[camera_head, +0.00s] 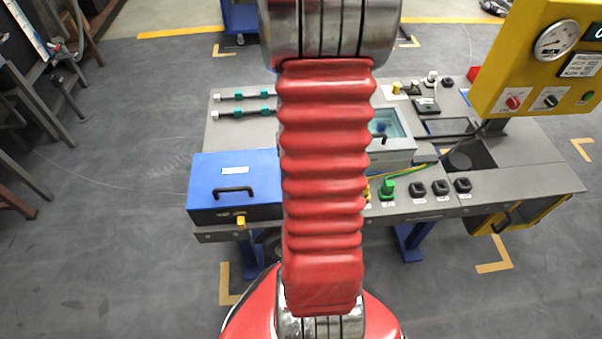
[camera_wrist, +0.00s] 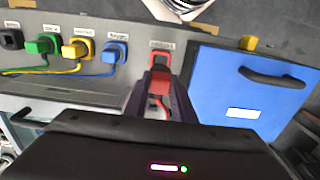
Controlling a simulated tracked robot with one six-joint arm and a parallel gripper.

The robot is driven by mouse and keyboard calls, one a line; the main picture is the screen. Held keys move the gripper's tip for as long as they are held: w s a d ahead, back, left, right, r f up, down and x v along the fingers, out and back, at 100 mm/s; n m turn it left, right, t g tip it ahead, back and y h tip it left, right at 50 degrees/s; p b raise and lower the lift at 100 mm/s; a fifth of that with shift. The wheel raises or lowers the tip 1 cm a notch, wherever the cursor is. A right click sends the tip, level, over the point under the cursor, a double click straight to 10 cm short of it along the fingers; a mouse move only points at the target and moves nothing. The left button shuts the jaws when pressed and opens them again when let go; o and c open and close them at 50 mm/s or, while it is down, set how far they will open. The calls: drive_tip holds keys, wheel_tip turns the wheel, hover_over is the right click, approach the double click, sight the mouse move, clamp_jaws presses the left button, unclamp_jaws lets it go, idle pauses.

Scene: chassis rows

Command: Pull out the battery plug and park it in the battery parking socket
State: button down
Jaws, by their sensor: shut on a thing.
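In the wrist view a red plug (camera_wrist: 160,84) is between the two dark fingers of my gripper (camera_wrist: 161,77), which are shut on it. In the head view my arm hides the gripper and the red plug. Black sockets (camera_head: 440,187) stand in a row at the right of the panel front. Their labels are too small to read, so I cannot tell which is the battery parking socket.
Blue (camera_wrist: 114,51), yellow (camera_wrist: 77,47) and green (camera_wrist: 42,44) plugs stand left of my gripper in the wrist view, with cables. A blue box (camera_wrist: 250,90) with a black handle is close on the right. A yellow gauge panel (camera_head: 545,60) rises at the right.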

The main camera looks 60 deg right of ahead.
idle(0.3)
drive_tip(key=shift+r, duration=0.1)
drive_tip(key=w+a+r+n, duration=0.2)
drive_tip(key=w+a+r, duration=0.15)
drive_tip(key=w, duration=0.65)
drive_tip(key=w+a+r+n, duration=0.25)
drive_tip(key=w+a, duration=0.25)
drive_tip(key=w, duration=0.4)
drive_tip(key=w+a+r+n, duration=0.1)
drive_tip(key=w+a, duration=0.4)
drive_tip(key=a, duration=0.6)
drive_tip(key=w+a+r+n, duration=0.1)
drive_tip(key=w+a+n, duration=0.3)
drive_tip(key=a, duration=0.8)
drive_tip(key=shift+w+r, duration=0.3)
drive_tip(key=shift+w, duration=0.6)
